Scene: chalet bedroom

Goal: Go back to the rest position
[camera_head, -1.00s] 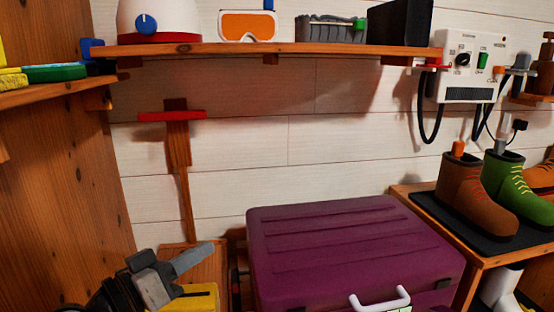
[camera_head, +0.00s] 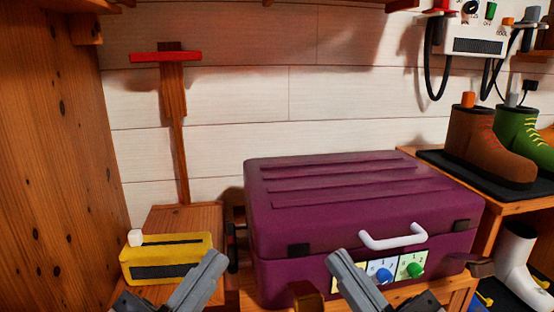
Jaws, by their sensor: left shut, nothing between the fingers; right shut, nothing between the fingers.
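My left gripper (camera_head: 215,262) is at the bottom, left of centre, in front of a yellow box and left of the purple suitcase. It is shut and empty. My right gripper (camera_head: 338,262) is at the bottom centre, in front of the suitcase's lower front. It is shut and empty. Both fingers point up and inward, and the two grippers are apart from each other. The lower parts of both arms are cut off by the picture's edge.
The closed purple suitcase (camera_head: 350,195) has a white handle (camera_head: 393,238) and coloured knobs on its front. The yellow box (camera_head: 165,258) sits on a wooden stand (camera_head: 185,217). Boots (camera_head: 480,145) stand on a shelf at right. A wooden wall (camera_head: 50,150) borders the left.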

